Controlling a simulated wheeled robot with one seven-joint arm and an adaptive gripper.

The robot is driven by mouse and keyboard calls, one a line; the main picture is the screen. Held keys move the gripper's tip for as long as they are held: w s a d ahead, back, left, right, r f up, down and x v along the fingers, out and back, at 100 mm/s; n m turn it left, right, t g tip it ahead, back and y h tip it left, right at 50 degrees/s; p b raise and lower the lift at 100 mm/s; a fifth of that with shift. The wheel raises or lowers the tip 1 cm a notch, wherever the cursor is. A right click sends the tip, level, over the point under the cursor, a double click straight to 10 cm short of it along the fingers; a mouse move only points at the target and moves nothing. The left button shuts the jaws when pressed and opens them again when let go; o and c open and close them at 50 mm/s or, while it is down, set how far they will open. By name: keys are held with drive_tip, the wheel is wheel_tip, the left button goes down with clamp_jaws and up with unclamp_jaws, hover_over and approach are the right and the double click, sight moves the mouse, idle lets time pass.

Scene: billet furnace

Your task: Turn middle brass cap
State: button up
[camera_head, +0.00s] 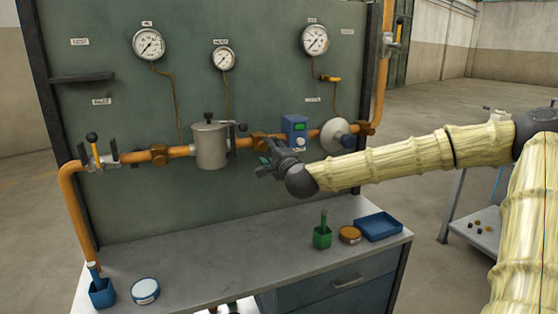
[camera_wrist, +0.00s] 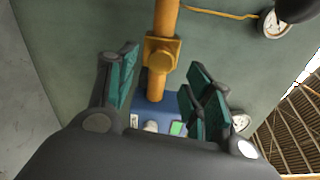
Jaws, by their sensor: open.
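A row of brass-coloured fittings sits on the orange pipe (camera_head: 178,151) across the green panel. The middle brass cap (camera_head: 259,139) is between the grey canister and the blue meter, partly behind my gripper. In the wrist view a square brass fitting (camera_wrist: 160,52) shows on the pipe, ahead of and between my fingers. My gripper (camera_head: 266,163) is in front of the panel, just below this fitting. In the wrist view its teal-padded fingers (camera_wrist: 164,80) are apart with nothing between the pads. I cannot tell whether they touch the fitting.
The blue meter (camera_head: 295,130) is close to the right of my gripper, and the grey canister (camera_head: 211,146) is to its left. Gauges (camera_head: 223,58) hang above. The bench (camera_head: 230,222) below holds a green cup (camera_head: 322,236) and a blue tray (camera_head: 378,226); its middle is clear.

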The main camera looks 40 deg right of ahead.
drive_tip(key=v, duration=0.7)
drive_tip(key=shift+s, duration=0.15)
idle(0.3)
drive_tip(key=shift+s, duration=0.1)
idle(0.6)
drive_tip(key=s+a+f+n+g+y+p, duration=0.15)
drive_tip(key=s+a+f+n+g, duration=0.35)
drive_tip(key=f, duration=0.6)
drive_tip(key=a+f+n+y, duration=0.2)
drive_tip(key=a+f+n, duration=0.3)
drive_tip(key=f, duration=0.6)
drive_tip(key=s+a+f+n+g+y, duration=0.1)
drive_tip(key=s+a+f+n+g, duration=0.2)
drive_tip(key=a+f, duration=0.6)
drive_tip(key=s+a+f+n+g, duration=0.2)
drive_tip(key=s+f+n+g, duration=0.1)
drive_tip(key=s+f, duration=0.5)
drive_tip(key=s+a+f+n+g+p, duration=0.1)
drive_tip(key=s+a+f+n+g, duration=0.1)
drive_tip(key=s+f, duration=0.7)
drive_tip(key=s+a+f+n+g, duration=0.3)
drive_tip(key=s+f, duration=0.5)
drive_tip(key=s, duration=0.8)
drive_tip(key=shift+f+n+g+p, duration=0.2)
drive_tip(key=shift+n+g+p, duration=0.15)
drive_tip(key=shift+n+g, duration=0.3)
